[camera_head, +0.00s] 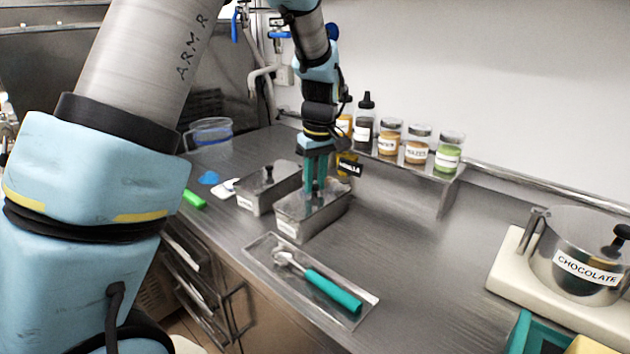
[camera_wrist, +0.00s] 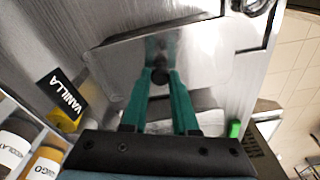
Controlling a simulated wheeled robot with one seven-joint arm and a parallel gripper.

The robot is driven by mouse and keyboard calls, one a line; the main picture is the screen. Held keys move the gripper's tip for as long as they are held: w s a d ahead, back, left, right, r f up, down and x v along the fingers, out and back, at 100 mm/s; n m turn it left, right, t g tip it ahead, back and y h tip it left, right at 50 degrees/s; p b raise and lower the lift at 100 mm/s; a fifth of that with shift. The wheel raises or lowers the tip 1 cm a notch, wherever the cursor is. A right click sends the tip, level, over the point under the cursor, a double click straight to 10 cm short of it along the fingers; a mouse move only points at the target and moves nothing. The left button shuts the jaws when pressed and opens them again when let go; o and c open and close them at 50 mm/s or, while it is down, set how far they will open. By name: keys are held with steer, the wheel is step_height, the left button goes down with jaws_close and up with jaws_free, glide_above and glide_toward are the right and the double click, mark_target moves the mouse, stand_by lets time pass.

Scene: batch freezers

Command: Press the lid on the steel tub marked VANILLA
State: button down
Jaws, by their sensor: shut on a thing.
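The steel tub (camera_head: 308,222) stands on the counter below my gripper, with a black VANILLA sign (camera_head: 350,167) just behind it; the sign also shows in the wrist view (camera_wrist: 62,99). My gripper (camera_head: 315,185) points down over this tub. In the wrist view its teal fingers (camera_wrist: 160,78) are shut on the black knob (camera_wrist: 160,60) of a steel lid (camera_wrist: 200,55). The lid is at the tub's top. I cannot tell whether it sits fully down all round. The fingers hide part of the lid and knob in the head view.
A second steel tub (camera_head: 258,205) with a black-knobbed lid stands close to the left. A tray (camera_head: 345,318) with a teal-handled scoop lies in front. Labelled jars (camera_head: 417,146) line the back shelf. A CHOCOLATE bowl (camera_head: 588,275) is at right. The counter's middle right is clear.

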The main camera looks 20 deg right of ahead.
stand_by(0.4)
steer(key=shift+c, duration=0.6)
jaws_free()
steer(key=shift+r+p, duration=2.85)
steer(key=shift+r, duration=0.65)
jaws_close()
